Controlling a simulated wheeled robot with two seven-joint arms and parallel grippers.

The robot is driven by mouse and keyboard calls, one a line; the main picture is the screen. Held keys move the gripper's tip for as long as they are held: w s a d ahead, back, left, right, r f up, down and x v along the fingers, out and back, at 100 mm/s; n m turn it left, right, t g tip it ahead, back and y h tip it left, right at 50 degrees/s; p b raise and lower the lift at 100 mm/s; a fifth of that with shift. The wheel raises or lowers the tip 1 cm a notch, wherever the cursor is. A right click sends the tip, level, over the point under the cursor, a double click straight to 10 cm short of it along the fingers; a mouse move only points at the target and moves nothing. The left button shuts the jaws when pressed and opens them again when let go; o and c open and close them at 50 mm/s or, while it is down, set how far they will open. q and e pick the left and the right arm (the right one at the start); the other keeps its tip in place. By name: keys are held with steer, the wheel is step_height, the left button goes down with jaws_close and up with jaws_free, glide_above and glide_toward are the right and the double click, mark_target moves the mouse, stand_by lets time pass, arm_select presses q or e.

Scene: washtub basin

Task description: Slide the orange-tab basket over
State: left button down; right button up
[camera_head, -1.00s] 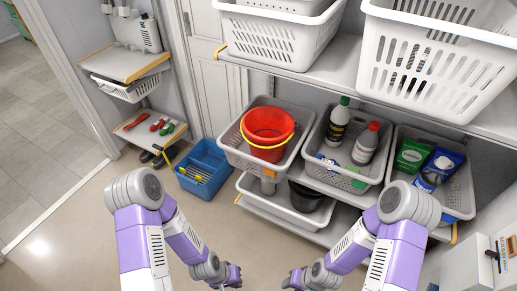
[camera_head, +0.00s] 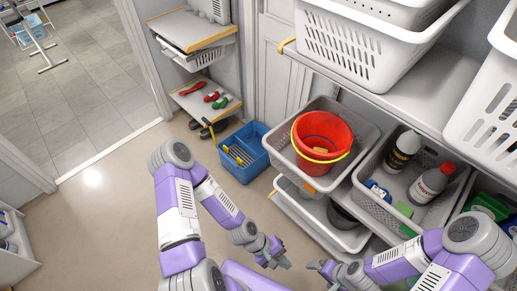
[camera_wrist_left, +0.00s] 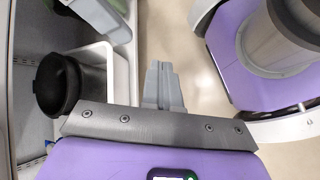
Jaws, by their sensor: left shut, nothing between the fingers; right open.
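The grey basket (camera_head: 356,116) with an orange tab (camera_head: 309,187) on its front sits on the middle shelf level, with a red bucket (camera_head: 323,137) inside. My left gripper (camera_head: 282,262) is in front of and below this basket, apart from it, shut and empty. Its closed fingers also show in the left wrist view (camera_wrist_left: 161,68). My right gripper (camera_head: 311,265) is open, to the right of the left one, apart from the shelves. The basket is not clearly identifiable in the left wrist view.
A second grey basket (camera_head: 368,200) with a green tab and bottles stands to the right. A lower white bin (camera_head: 310,218) holds a dark bucket. A blue crate (camera_head: 250,167) stands on the floor to the left. White baskets fill the upper shelf.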

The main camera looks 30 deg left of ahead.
arm_select(q)
steer(key=w+r+n+t+h, duration=0.3)
steer(key=w+r+n+t, duration=0.15)
steer(key=r+n, duration=0.2)
steer(key=n+t+y+p, duration=0.1)
steer(key=n+t+y, duration=0.5)
steer(key=n+t, duration=0.8)
glide_toward(264, 146)
steer(key=shift+n+g, duration=0.75)
steer(key=shift+g, duration=0.2)
steer(key=x, duration=0.3)
steer(key=r+x, duration=0.1)
steer(key=x, duration=0.2)
steer(key=shift+w+r+b, duration=0.25)
steer(key=shift+w+b, duration=0.1)
steer(key=shift+w, duration=0.05)
